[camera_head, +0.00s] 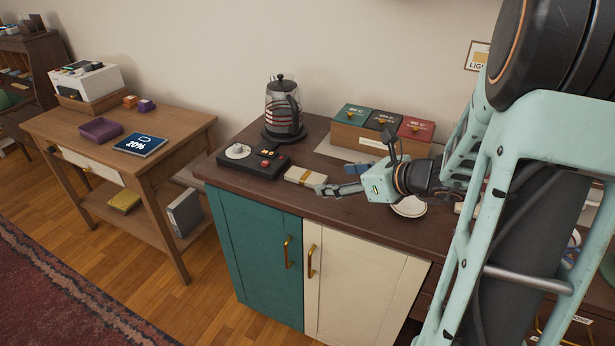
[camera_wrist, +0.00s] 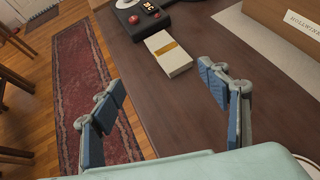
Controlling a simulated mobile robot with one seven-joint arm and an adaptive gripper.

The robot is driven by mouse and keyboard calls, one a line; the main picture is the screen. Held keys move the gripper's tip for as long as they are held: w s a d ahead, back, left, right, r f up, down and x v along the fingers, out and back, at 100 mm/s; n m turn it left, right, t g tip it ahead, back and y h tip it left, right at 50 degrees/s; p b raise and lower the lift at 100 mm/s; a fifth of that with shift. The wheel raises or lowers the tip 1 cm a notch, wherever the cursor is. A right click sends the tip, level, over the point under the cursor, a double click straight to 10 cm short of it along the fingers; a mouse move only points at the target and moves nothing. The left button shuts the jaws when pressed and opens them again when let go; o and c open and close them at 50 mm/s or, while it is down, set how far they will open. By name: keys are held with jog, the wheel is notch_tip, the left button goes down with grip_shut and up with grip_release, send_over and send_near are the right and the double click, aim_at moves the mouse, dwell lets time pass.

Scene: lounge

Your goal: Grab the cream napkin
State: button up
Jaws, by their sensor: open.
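The cream napkin (camera_head: 303,176) lies flat on the dark cabinet top, a folded bundle with a gold-tan band around it. It also shows in the wrist view (camera_wrist: 169,60), beyond the fingertips and roughly between their lines. My gripper (camera_head: 332,189) is just right of the napkin, low over the counter, with its fingers pointing left toward it. In the wrist view my gripper (camera_wrist: 161,82) has its two fingers spread wide with nothing between them. The fingers look apart from the napkin.
A black control box (camera_head: 254,160) stands just left of the napkin, with a kettle (camera_head: 283,110) behind it. A wooden box with tea packets (camera_head: 381,127) stands at the back. A white saucer (camera_head: 409,208) lies under my wrist. The counter's front edge is close.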

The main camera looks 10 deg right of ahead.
aim_at(310, 177)
jog(key=shift+w+d+f+m, duration=0.1)
jog(key=shift+w+f+m, duration=0.1)
jog(key=shift+w, duration=0.2)
jog(key=shift+w+d+f+m, duration=0.1)
jog(key=shift+w+f+m, duration=0.1)
jog(key=shift+w, duration=0.2)
jog(key=shift+h, duration=0.3)
jog(key=b+x, duration=0.1)
jog(key=x, duration=0.9)
jog(key=shift+w+a+r, duration=0.1)
jog(key=shift+a+r, duration=0.05)
jog(key=c, duration=1.2)
jog(key=shift+c, duration=0.2)
